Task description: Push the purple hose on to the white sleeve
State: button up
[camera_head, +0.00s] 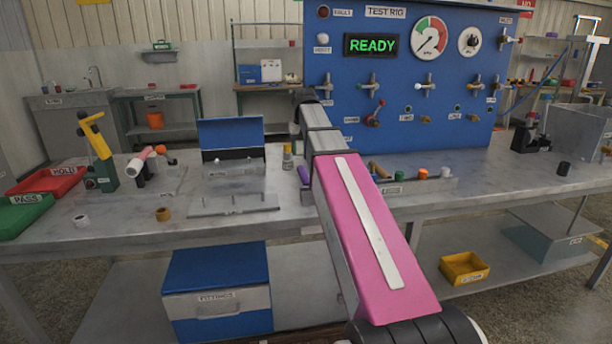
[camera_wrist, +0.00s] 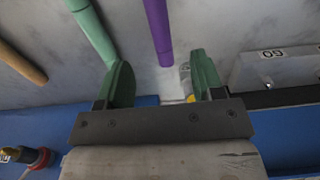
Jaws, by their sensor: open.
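The purple hose (camera_wrist: 158,32) runs from the top edge of the wrist view down to a free-looking end between my gripper's fingertips. In the head view a short piece of the purple hose (camera_head: 304,175) shows left of my arm. My gripper (camera_wrist: 161,62) has two green fingers standing apart, one on each side of the hose. Neither clearly touches it. The head view hides my gripper behind my arm. I cannot tell which is the white sleeve.
A green hose (camera_wrist: 92,30) hangs close to the left finger, and a brown one (camera_wrist: 22,64) is farther left. A small bottle (camera_head: 287,156) stands near the purple hose. The blue test panel (camera_head: 390,140) rises behind.

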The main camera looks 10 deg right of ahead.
aim_at(304, 174)
jog(key=shift+w+d+f, duration=0.1)
jog(key=shift+f, duration=5.05)
jog(key=c, duration=1.1)
jog(key=shift+o, duration=0.3)
